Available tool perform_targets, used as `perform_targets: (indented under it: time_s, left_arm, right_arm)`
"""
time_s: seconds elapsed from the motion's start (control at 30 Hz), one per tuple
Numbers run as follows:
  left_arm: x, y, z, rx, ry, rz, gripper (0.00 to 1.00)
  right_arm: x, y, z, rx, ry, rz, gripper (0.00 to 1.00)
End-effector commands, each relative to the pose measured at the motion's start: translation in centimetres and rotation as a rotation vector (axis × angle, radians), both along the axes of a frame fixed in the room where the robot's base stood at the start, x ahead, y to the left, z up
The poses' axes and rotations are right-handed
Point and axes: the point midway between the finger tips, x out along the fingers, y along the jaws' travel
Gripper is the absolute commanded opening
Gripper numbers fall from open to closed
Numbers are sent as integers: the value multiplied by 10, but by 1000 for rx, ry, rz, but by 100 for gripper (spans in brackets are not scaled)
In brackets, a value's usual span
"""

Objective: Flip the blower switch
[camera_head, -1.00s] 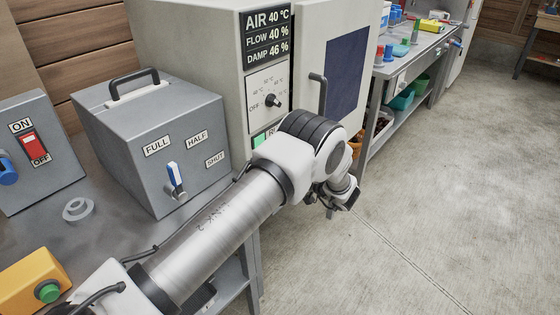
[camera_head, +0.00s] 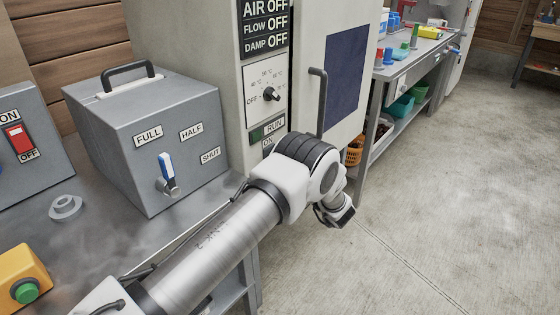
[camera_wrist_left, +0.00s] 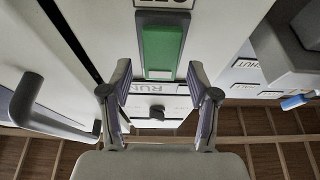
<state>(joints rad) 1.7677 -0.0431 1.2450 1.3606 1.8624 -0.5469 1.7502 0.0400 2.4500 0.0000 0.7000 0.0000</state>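A rocker switch with a green face (camera_wrist_left: 162,50) sits on the cabinet front in the left wrist view, below a partly cut-off label. The cabinet display (camera_head: 264,26) reads OFF for AIR, FLOW and DAMP. My right gripper is out of view.
A grey box (camera_head: 165,120) with a blue-handled lever stands left of the cabinet. A red ON/OFF switch (camera_head: 18,138) and a yellow box with a green button (camera_head: 25,292) are further left. The cabinet door handle (camera_head: 318,100) juts out. Floor at right is clear.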

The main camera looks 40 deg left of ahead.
Motion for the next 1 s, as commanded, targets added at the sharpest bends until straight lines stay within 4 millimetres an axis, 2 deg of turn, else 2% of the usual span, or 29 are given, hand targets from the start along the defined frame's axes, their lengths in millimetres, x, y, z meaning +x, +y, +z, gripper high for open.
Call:
perform_targets:
  time_s: [0.17,0.27,0.5,0.6,0.73,1.0]
  left_arm:
    - [0,-9,-4,0,0,-1,60]
    - [-1,-26,-11,0,1,-4,60]
    - [-6,-84,-33,0,1,-4,60]
    - [-7,-101,-39,0,1,-3,60]
    - [-8,-111,-43,-1,0,0,60]
    - [-8,-112,-43,0,0,1,60]
  right_arm:
    - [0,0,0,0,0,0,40]
    - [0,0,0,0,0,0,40]
    - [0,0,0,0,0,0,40]
    - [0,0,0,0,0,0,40]
    - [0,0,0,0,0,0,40]
    - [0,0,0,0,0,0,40]
